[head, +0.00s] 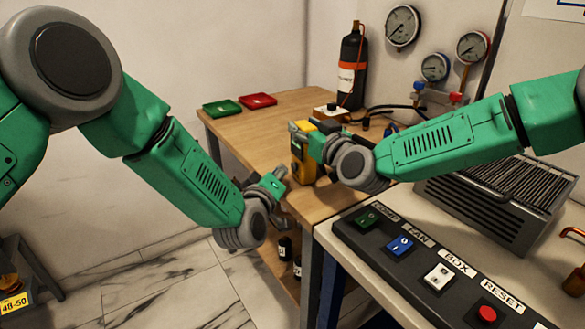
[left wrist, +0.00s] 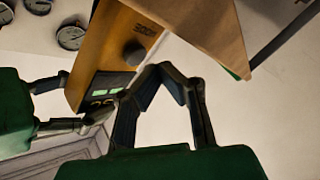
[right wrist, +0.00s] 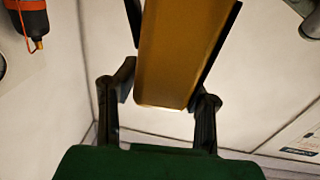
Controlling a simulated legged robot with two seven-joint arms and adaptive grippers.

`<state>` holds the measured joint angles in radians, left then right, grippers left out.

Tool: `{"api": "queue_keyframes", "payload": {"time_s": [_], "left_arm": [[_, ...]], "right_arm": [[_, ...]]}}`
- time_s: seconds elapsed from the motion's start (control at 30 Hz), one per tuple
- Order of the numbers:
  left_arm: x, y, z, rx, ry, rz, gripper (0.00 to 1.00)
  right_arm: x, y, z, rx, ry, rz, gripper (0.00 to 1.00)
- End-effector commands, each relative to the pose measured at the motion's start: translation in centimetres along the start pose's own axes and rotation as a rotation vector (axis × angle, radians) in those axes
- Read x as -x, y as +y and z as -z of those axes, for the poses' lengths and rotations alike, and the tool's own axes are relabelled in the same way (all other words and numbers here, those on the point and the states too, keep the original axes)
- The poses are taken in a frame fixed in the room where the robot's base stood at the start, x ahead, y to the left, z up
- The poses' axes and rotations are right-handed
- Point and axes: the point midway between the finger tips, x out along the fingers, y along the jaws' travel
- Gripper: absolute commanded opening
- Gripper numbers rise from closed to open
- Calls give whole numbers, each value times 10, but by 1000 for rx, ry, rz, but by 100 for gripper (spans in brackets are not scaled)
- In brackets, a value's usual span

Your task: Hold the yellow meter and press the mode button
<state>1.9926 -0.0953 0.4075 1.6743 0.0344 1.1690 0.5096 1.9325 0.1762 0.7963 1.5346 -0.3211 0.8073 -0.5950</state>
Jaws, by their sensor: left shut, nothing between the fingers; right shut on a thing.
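The yellow meter (head: 303,163) is upright above the wooden table in the head view. My right gripper (head: 314,140) is shut on it near its upper part, and the right wrist view shows the meter (right wrist: 178,55) between the fingers. The left wrist view shows the meter's front (left wrist: 108,45) with a dark round knob (left wrist: 135,53) and a panel with small green parts (left wrist: 107,85). My left gripper (left wrist: 160,70) is shut and empty close in front of this face; it also shows in the head view (head: 278,180). I cannot tell whether it touches, nor which part is the mode button.
The wooden table (head: 245,138) holds a green tray (head: 222,107), a red tray (head: 258,100) and a black bottle (head: 352,65). Gauges (head: 402,26) hang on the wall. A button panel (head: 440,275) and a grey ribbed box (head: 490,205) stand at the right.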

Motion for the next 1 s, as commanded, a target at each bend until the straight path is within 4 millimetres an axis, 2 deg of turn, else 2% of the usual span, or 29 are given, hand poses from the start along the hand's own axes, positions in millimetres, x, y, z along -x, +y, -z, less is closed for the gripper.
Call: {"api": "queue_keyframes", "payload": {"time_s": [1.0], "left_arm": [[-5,6,-3,0,0,0,0]], "right_arm": [[0,0,0,0,1,0,0]]}}
